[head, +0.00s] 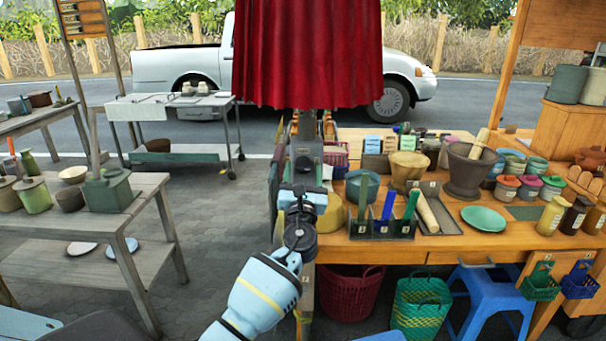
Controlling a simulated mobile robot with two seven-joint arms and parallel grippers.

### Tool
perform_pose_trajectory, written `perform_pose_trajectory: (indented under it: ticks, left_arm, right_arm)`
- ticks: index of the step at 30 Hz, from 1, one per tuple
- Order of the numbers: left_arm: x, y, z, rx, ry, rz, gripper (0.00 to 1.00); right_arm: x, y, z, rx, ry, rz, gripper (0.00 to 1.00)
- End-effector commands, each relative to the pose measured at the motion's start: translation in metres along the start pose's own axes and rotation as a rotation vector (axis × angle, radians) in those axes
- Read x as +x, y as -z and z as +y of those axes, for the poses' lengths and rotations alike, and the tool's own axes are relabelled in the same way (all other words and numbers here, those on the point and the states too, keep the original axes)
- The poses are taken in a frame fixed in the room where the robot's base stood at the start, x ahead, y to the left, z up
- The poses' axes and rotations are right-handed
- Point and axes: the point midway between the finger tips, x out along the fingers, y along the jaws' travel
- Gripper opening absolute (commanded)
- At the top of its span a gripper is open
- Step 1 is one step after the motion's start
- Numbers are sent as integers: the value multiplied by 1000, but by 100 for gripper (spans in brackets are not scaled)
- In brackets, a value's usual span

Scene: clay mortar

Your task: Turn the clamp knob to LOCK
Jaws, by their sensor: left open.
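My left arm reaches up from the bottom middle of the head view. Its open gripper (303,192) is at a grey upright post (307,125), at the left end of the wooden stall table (370,246). A dark fitting (306,166) is on the post just beyond the gripper. I cannot make out a clamp knob or a LOCK mark; my gripper covers part of the post there. I cannot tell whether the gripper touches the fitting. My right gripper is not in view.
A red curtain (308,55) hangs above the post. Right of the gripper stand a blue-grey bowl (362,186), a tool rack (380,228) and a stone mortar (467,172). Baskets and a blue stool (487,290) are below. Paving (220,215) lies open to the left.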

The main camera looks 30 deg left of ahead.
Motion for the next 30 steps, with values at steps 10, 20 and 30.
perform_pose_trajectory:
  ticks: [10, 20, 30]
  left_arm:
    - [0, 0, 0, 0, 0, 0, 22]
    - [0, 1, -1, -28, -11, 3, 14]
    - [-1, 2, -3, -218, -88, 20, 14]
  right_arm:
    - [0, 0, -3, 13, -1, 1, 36]
    - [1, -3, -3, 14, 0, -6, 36]
    - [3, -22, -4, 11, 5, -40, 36]
